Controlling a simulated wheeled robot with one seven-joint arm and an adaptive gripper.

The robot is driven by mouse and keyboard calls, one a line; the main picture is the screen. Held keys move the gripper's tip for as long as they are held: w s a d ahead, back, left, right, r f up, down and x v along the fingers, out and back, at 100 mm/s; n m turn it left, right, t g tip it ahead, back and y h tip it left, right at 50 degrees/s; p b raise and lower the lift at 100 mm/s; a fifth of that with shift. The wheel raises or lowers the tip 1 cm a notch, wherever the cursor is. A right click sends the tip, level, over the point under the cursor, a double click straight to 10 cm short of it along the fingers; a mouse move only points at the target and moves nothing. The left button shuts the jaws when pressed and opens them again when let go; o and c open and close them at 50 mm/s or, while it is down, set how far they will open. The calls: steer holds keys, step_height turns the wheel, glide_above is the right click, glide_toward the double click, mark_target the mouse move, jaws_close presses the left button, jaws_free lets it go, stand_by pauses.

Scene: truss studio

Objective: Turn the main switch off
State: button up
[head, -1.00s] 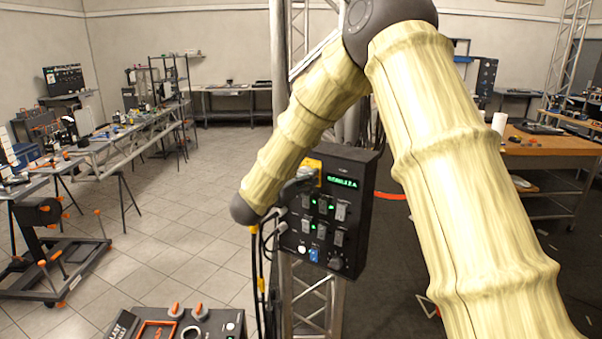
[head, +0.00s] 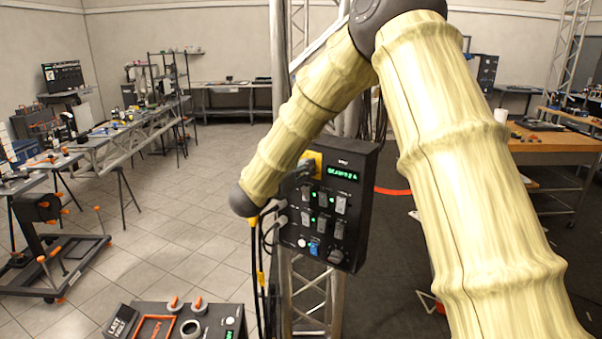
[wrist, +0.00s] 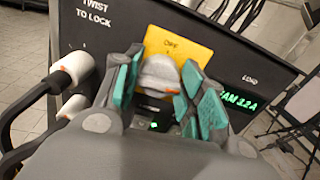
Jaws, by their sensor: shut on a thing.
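The main switch (wrist: 157,74) is a rounded grey handle with an orange mark, on a yellow plate (wrist: 180,45) marked OFF at its top. In the wrist view the teal pads of my gripper (wrist: 160,85) stand on both sides of the handle, shut on it. The plate also shows in the head view (head: 316,160), at the top left of the black control panel (head: 357,225). In the head view my gripper is partly hidden behind my forearm. The handle's exact angle is hard to tell.
Pale plugs with black cables (wrist: 72,68) sit just left of the switch. The panel has several rocker switches, green lights and a green display (head: 343,174). It hangs on a truss stand (head: 308,295). A box with orange handles (head: 180,318) is below.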

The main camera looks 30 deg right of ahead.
steer(key=shift+w+a+f+n+b, duration=0.1)
steer(key=shift+f+n+b, duration=0.05)
steer(key=shift+n+b, duration=3.5)
steer(key=shift+w+a+f+n+b, duration=0.1)
steer(key=shift+n+b, duration=2.25)
steer(key=shift+n, duration=2.5)
steer(key=o, duration=1)
steer(key=v, duration=1.2)
